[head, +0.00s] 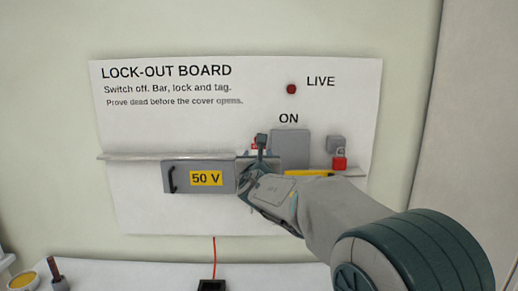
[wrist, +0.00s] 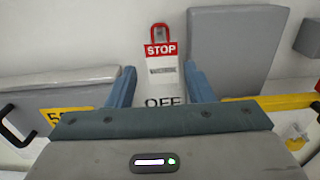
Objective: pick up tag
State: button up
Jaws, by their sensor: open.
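The tag (wrist: 160,50) shows in the wrist view as a small card with a red STOP band, a white lower part and a red loop at its top. It is against the white board, left of a grey box. My gripper (wrist: 159,70) is open, with one blue finger on each side of the tag's lower part in the picture. I cannot tell whether the fingers touch it. In the head view my gripper (head: 260,143) covers most of the tag, and only a bit of red (head: 254,143) shows beside it.
The lock-out board (head: 130,215) carries a grey cover marked 50 V (head: 180,172) with a black handle, a grey box (head: 290,146) under the word ON, and a yellow bar (head: 309,173). A red padlock (head: 339,163) is at right. A red lamp (head: 291,89) is above.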

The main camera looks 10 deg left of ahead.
jog(key=p+x, duration=0.3)
jog(key=x, duration=0.2)
jog(key=shift+w, duration=0.45)
jog(key=shift+r, duration=0.1)
jog(key=c, duration=0.6)
